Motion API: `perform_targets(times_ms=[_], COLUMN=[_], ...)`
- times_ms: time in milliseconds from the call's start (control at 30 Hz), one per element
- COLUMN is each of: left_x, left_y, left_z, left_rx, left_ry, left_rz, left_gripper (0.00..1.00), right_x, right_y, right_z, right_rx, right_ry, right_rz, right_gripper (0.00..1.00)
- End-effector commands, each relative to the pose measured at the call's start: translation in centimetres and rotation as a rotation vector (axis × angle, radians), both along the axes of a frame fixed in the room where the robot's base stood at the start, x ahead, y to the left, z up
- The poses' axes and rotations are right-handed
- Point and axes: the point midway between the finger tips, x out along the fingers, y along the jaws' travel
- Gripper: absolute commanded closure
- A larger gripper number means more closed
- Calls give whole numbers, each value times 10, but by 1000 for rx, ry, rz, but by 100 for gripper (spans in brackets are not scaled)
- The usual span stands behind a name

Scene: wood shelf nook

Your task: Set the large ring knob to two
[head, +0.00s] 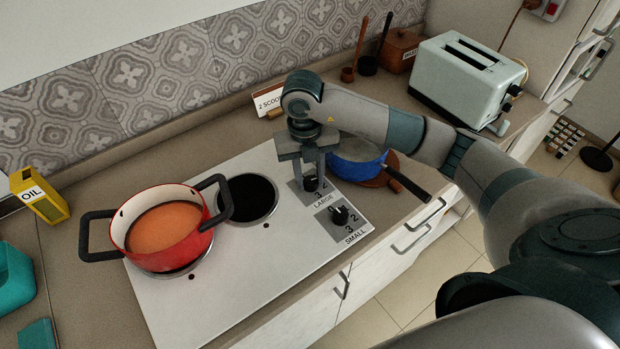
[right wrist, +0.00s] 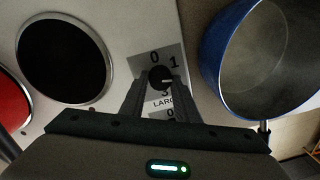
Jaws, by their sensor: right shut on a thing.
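The large ring knob (head: 310,184) is a dark round knob on a grey plate marked LARGE, at the right part of the white cooktop (head: 265,262). My right gripper (head: 312,178) points down over it, with its fingers closed on the knob's sides. In the right wrist view the knob (right wrist: 160,77) sits between the fingertips. Its pale pointer mark faces right, just below the printed 1; the 0 is above the knob and the 3 below it. The 2 is hidden by a finger there. My left gripper is not in view.
The small ring knob (head: 341,215) is close by, nearer the counter's front edge. A blue pan (head: 357,164) stands just right of my gripper. A red pot (head: 160,228) is on the front-left ring. A toaster (head: 466,77) stands at the back right.

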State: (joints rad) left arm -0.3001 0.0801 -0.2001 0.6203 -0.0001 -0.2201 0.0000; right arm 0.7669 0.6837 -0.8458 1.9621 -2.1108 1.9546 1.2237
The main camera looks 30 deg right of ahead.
Motion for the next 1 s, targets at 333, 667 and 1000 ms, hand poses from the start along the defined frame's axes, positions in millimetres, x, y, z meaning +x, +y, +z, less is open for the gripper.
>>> perform_targets(times_ms=[333,667,1000], left_x=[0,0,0], left_y=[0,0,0], left_z=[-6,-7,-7], left_rx=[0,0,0], left_ry=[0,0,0], left_rz=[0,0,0], left_gripper=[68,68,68], right_x=[2,2,3], right_y=[0,-1,-1], right_z=[1,2,2], right_rx=[1,1,0], right_ry=[-4,-4,-6], right_rz=[-242,-316,-318], right_gripper=[94,94,69])
